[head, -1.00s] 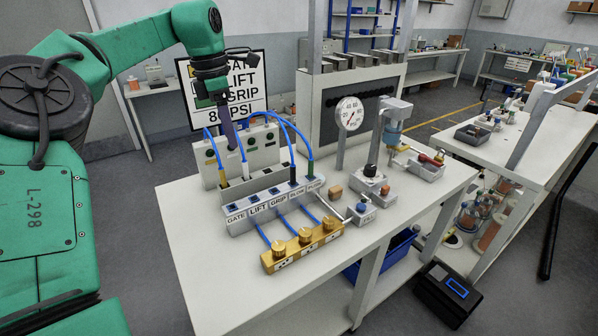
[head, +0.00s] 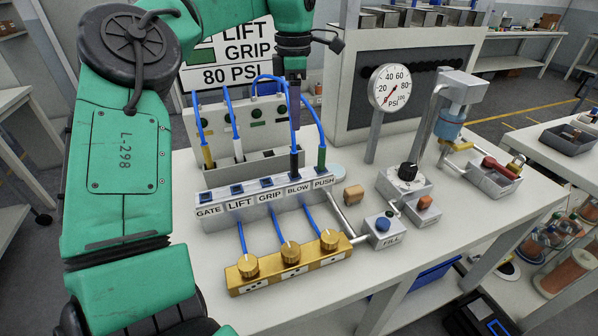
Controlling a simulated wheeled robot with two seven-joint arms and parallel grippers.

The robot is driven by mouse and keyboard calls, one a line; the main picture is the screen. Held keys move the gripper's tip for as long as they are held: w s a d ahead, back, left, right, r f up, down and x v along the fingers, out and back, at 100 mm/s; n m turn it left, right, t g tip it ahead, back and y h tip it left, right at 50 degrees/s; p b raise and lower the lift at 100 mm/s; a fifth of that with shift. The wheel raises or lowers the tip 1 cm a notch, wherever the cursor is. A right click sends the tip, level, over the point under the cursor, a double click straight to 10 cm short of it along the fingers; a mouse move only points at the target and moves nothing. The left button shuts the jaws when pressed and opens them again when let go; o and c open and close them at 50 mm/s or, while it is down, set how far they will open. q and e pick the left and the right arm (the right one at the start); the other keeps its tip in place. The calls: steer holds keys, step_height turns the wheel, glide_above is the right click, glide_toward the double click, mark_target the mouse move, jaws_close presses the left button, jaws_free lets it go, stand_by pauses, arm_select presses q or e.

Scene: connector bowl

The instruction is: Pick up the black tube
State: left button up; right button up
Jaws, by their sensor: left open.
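The black tube is a blue hose with a black connector (head: 294,160). It stands upright at the BLOW socket of the grey labelled block (head: 220,215). My left gripper (head: 294,108) is open and points down above the black connector, close to its hose. One dark finger shows clearly; whether the hose lies between the fingers cannot be told. A green connector (head: 321,156) stands at PUSH. A yellow connector (head: 207,156) and a white connector (head: 238,150) stand behind the GATE and LIFT sockets. My right gripper is not in view.
A brass manifold (head: 290,268) with knobs lies in front of the block. A pressure gauge (head: 390,88), a FILL unit (head: 385,232), a small tan block (head: 353,195) and a black-knob unit (head: 405,180) stand to the right.

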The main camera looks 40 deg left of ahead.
mark_target(294, 151)
arm_select(q)
step_height(294, 151, down, 12)
steer(key=shift+s+r+p, duration=0.15)
steer(key=shift+r+p, duration=0.1)
steer(key=shift+p, duration=0.95)
steer(key=shift+a+f, duration=0.1)
steer(key=shift+f, duration=0.35)
jaws_close()
